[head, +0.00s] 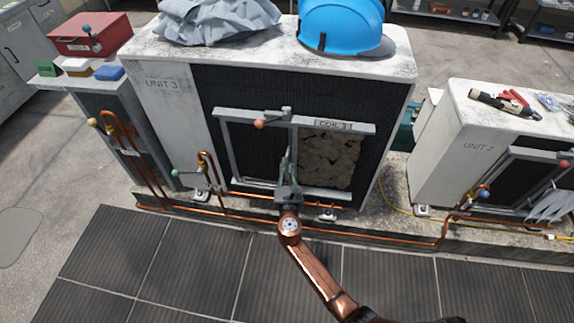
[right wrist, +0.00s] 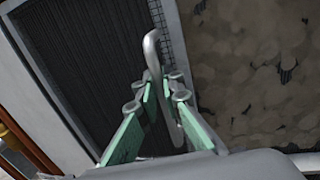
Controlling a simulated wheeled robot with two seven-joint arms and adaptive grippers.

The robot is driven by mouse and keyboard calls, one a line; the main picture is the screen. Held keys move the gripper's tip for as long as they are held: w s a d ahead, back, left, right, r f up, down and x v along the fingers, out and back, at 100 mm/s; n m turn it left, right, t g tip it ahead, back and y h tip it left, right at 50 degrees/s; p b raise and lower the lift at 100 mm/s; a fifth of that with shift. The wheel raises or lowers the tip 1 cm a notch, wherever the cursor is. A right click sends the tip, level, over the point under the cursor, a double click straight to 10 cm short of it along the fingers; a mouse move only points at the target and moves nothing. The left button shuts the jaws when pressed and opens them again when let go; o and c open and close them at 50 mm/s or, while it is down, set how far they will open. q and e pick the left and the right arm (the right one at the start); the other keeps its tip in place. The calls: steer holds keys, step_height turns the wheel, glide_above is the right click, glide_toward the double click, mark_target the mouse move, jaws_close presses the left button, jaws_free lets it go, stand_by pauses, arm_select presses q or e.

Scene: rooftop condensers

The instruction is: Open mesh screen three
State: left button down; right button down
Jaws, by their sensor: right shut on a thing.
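Mesh screen three (head: 222,150) is a grey framed panel on the front of the condenser marked UNIT 3 (head: 163,100). The screen stands at the left part of the rails, and a brown, clogged coil patch (head: 332,160) shows bare to its right, under the COIL 3 label. My right gripper (head: 286,168) is at the screen's right-hand upright. In the right wrist view its green fingers (right wrist: 152,108) are shut on a grey, curved handle (right wrist: 151,48). The brown patch shows right of the upright there, with dark fins to the left. My left gripper is not in view.
Copper pipes (head: 375,236) run low along the kerb. A blue hard hat (head: 342,25) and grey cloth (head: 218,20) lie on top. UNIT 2 (head: 478,147) stands at right. The dark tiled floor in front is clear.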

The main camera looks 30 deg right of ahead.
steer(key=c, duration=2.1)
jaws_free()
steer(key=shift+s, duration=0.1)
steer(key=shift+s+a+f, duration=0.1)
steer(key=shift+s+a, duration=0.1)
steer(key=shift+s, duration=0.1)
steer(key=v, duration=1.1)
